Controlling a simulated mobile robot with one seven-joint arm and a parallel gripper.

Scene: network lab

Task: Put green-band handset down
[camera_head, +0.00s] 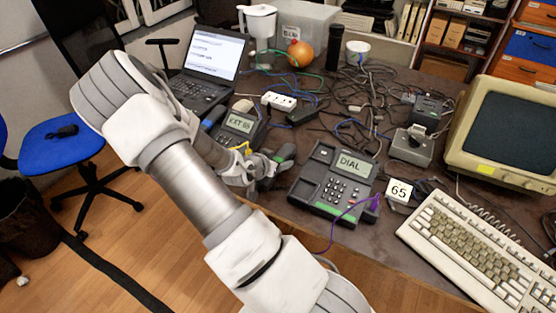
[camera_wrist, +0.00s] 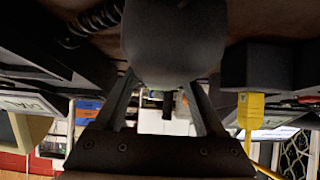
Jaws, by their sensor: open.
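The green-band handset (camera_head: 285,154) is dark with a green patch and sits between the two desk phones, partly hidden by my gripper. In the wrist view, a dark rounded body, which looks like the handset (camera_wrist: 180,45), fills the space at the fingertips. My gripper (camera_head: 262,168) is open around or right beside it; the fingers also show in the wrist view (camera_wrist: 163,95). I cannot tell whether the handset touches the table. The DIAL phone (camera_head: 335,180) has a green strip along its front and an empty-looking left side.
The EXT 65 phone (camera_head: 240,125), with a yellow cord, stands left of my gripper. A keyboard (camera_head: 478,250), monitor (camera_head: 512,140) and laptop (camera_head: 205,68) flank the cable-strewn table.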

